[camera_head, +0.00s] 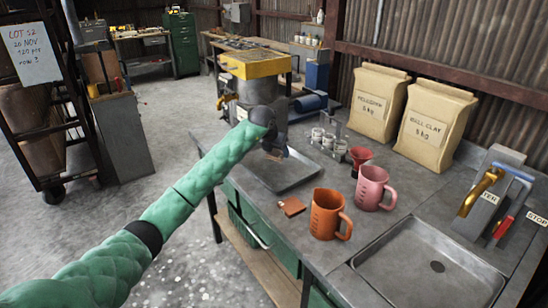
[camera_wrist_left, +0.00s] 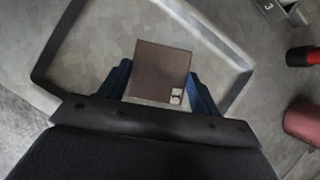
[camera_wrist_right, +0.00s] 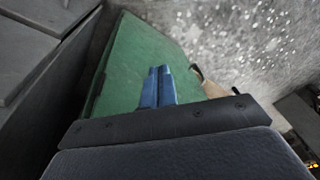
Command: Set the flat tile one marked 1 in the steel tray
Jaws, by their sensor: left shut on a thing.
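My left gripper (camera_head: 272,150) is over the steel tray (camera_head: 296,185) on the bench. In the left wrist view (camera_wrist_left: 160,85) it is shut on a flat brown square tile (camera_wrist_left: 160,66), held by its sides. The tile has a small pale label at one corner, too small to read surely. The tile appears inside the tray's outline (camera_wrist_left: 240,85), apparently above its floor; the exact gap is unclear. My right gripper (camera_wrist_right: 158,86) is shut and empty beside a green panel.
An orange mug (camera_head: 326,214) and a pink mug (camera_head: 371,187) stand right of the tray. A red funnel-shaped cup (camera_head: 360,157) and a wire rack of small cups (camera_head: 328,141) are behind. A sink (camera_head: 425,265) is at the right front.

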